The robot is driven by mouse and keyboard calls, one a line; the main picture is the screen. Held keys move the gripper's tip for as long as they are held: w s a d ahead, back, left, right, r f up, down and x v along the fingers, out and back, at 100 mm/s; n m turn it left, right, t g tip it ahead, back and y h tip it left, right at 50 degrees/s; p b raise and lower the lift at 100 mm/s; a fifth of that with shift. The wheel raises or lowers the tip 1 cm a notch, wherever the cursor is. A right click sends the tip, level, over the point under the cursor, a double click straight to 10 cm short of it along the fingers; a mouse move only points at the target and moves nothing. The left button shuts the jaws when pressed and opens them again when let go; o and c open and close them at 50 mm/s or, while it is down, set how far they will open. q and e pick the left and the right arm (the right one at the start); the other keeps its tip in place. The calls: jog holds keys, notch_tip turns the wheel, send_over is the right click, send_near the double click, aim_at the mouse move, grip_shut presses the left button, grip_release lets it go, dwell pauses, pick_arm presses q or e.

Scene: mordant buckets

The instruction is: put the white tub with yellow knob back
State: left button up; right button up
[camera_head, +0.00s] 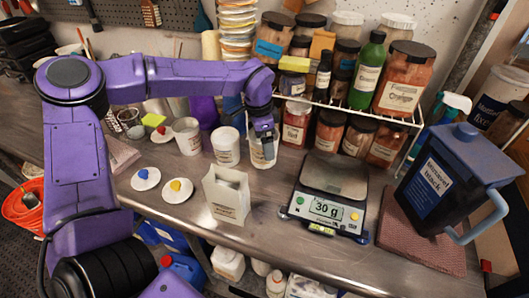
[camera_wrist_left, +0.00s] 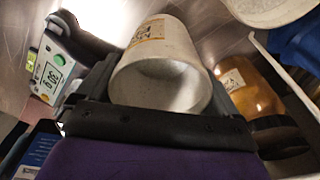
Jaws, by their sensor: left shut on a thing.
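My left gripper (camera_head: 263,138) points down and is shut on an open white tub (camera_head: 262,156) with a label. In the left wrist view the tub (camera_wrist_left: 165,75) sits between the fingers, its round mouth facing the camera. In the head view it stands at or just above the bench; I cannot tell which. Two more white tubs (camera_head: 225,146) (camera_head: 188,136) stand left of the held one. My right gripper is not in view.
A white paper bag (camera_head: 226,196) stands in front of the held tub. A scale (camera_head: 325,205) reading 30 g is to the right. A wire rack (camera_head: 345,110) with jars is behind. A dark jug (camera_head: 450,180) stands at far right.

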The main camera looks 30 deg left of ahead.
pick_arm(q)
notch_tip(320, 180, down, 4)
jog(key=shift+s+r+p, duration=0.1)
jog(key=shift+p, duration=0.4)
jog(key=shift+f, duration=0.35)
jog(key=o, duration=0.9)
jog(key=shift+c, duration=0.2)
notch_tip(320, 180, up, 12)
jog(key=s+a+b, duration=0.1)
jog(key=b, duration=0.1)
